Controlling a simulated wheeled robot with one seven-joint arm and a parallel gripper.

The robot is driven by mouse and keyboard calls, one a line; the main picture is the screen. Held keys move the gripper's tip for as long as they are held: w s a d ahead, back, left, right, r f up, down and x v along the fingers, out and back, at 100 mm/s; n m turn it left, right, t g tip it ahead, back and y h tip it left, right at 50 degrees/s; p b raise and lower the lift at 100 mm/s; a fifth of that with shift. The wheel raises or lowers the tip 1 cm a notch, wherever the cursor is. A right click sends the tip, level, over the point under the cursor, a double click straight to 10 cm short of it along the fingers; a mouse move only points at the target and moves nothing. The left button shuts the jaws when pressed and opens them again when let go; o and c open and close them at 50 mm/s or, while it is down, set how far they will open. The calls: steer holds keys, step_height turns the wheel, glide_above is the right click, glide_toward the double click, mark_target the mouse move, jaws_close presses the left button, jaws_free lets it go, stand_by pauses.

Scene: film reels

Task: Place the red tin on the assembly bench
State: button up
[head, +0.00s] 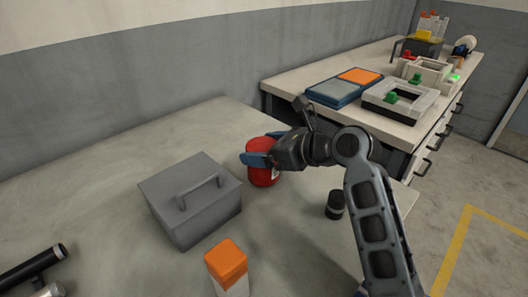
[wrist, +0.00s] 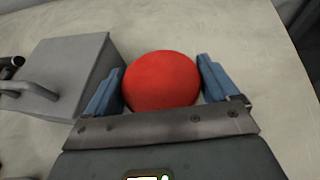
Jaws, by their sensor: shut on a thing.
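The red tin (head: 262,176) is on or just above the grey table, right of a grey box; I cannot tell whether its base touches the surface. My gripper (head: 262,158) is shut on it, with blue fingers on either side. In the wrist view, the round red top of the tin (wrist: 161,82) sits between the two blue fingers of my gripper (wrist: 160,90). The assembly bench may be the white-topped bench (head: 400,125) at the back right, with drawers in its side; no label confirms this.
The grey box (head: 190,200) with a handle stands close left of the tin. An orange-topped block (head: 228,268), a black cylinder (head: 335,205) and a black tube (head: 30,270) are on the grey table (head: 110,150). The bench holds a blue-and-orange tray (head: 345,88) and white fixtures (head: 400,100).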

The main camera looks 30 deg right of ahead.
steer(key=shift+f, duration=0.45)
steer(key=o, duration=1)
steer(key=shift+f, duration=0.1)
steer(key=shift+s+d+r, duration=0.1)
steer(key=shift+s+r, duration=0.1)
steer(key=v, duration=1.1)
steer(key=shift+s+d+p, duration=0.2)
steer(key=shift+p, duration=0.2)
